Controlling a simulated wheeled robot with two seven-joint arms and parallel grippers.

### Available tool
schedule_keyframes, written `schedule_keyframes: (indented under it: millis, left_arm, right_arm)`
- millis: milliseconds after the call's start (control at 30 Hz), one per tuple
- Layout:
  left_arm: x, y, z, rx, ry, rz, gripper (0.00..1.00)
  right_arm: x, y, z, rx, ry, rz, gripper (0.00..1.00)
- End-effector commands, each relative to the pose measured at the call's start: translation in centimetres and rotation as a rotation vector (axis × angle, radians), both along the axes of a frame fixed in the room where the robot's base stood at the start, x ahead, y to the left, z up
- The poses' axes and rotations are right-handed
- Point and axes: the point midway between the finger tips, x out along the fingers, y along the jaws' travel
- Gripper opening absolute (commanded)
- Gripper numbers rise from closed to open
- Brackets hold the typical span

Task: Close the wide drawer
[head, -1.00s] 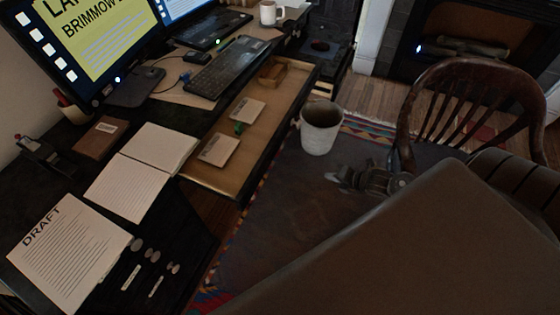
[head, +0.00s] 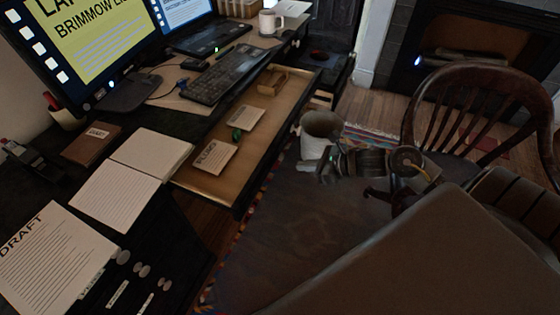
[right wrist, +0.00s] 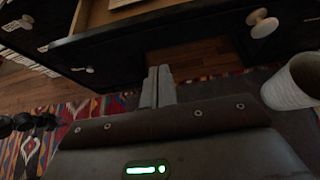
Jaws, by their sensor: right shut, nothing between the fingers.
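The wide drawer (head: 264,110) is pulled out from under the desk's front edge, with its pale wood inside showing. It holds two labelled cards or notebooks, a small green item and a small wooden box. In the right wrist view its dark front (right wrist: 190,33) runs across the top, with a pale round knob (right wrist: 263,25) at the right. My right gripper (head: 312,167) is outside the drawer, in front of it and apart from it. Its fingers (right wrist: 158,86) are shut and empty, pointing toward the drawer front. My left gripper is out of view.
A white bin (head: 318,128) stands close behind my right gripper. A wooden chair (head: 480,105) is at the right. The desk top carries a monitor, a keyboard (head: 225,77), an open notebook (head: 135,165) and papers. Patterned rug and bare floor lie before the drawer.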

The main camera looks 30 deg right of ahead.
Motion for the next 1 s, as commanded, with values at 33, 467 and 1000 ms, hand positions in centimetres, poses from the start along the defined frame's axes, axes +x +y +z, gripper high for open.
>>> schedule_keyframes:
  millis: [33, 467, 1000]
  left_arm:
    - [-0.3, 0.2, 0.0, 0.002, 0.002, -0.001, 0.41]
    - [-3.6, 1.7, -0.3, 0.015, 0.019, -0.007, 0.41]
    - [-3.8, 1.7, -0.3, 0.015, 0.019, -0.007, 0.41]
  right_arm:
    - [1.0, 0.6, -0.3, 0.007, -0.002, -0.002, 0.0]
    - [6.2, 4.2, -2.3, 0.003, 0.0, -0.002, 0.0]
    - [6.9, 4.7, -2.6, 0.0, 0.0, -0.001, 0.0]
